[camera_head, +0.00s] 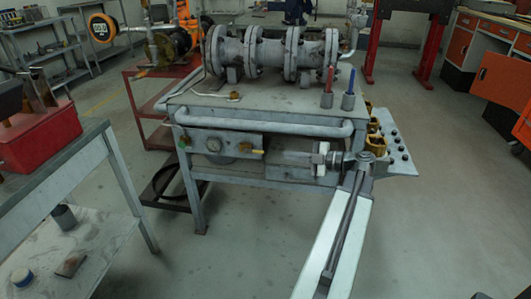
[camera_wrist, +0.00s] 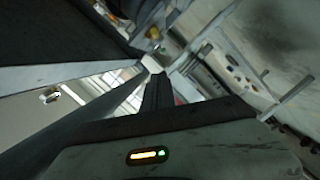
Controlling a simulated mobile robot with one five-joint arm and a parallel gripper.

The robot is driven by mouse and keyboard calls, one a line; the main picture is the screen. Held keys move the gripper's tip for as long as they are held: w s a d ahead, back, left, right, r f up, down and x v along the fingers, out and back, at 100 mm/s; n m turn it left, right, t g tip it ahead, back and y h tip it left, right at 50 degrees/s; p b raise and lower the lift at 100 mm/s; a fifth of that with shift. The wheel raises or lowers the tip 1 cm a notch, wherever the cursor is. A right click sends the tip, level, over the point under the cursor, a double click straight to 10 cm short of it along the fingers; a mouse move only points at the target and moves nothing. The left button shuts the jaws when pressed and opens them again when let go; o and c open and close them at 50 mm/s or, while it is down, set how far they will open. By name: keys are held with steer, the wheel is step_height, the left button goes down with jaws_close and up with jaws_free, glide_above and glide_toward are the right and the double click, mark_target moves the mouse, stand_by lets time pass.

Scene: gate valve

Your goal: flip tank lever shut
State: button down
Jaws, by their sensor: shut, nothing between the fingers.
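A small yellow lever handle (camera_head: 258,151) sticks out of the front panel of the metal bench (camera_head: 215,140), right of a round gauge (camera_head: 213,145). A second small yellow-brown handle (camera_head: 185,140) is at the panel's left end. I cannot tell for certain which is the tank lever. My arm reaches from the bottom of the head view to the bench's right front, its end bent left along the panel. My gripper shows dark, shut fingers in the wrist view (camera_wrist: 157,88) and is empty. In the head view it appears right of the yellow handle, apart from it.
A large flanged pipe (camera_head: 270,52) lies on the bench top. Red and blue tools stand in cups (camera_head: 348,101) at the right. A bent pipe rail (camera_head: 265,125) runs along the bench front. A side table with a red box (camera_head: 40,135) stands left. The floor between is open.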

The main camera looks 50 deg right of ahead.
steer(key=shift+w, duration=0.1)
steer(key=b, duration=0.4)
glide_toward(253, 151)
steer(key=a+r+x, duration=0.1)
steer(key=x, duration=0.4)
steer(key=shift+d+f, duration=0.2)
steer(key=shift+f, duration=0.05)
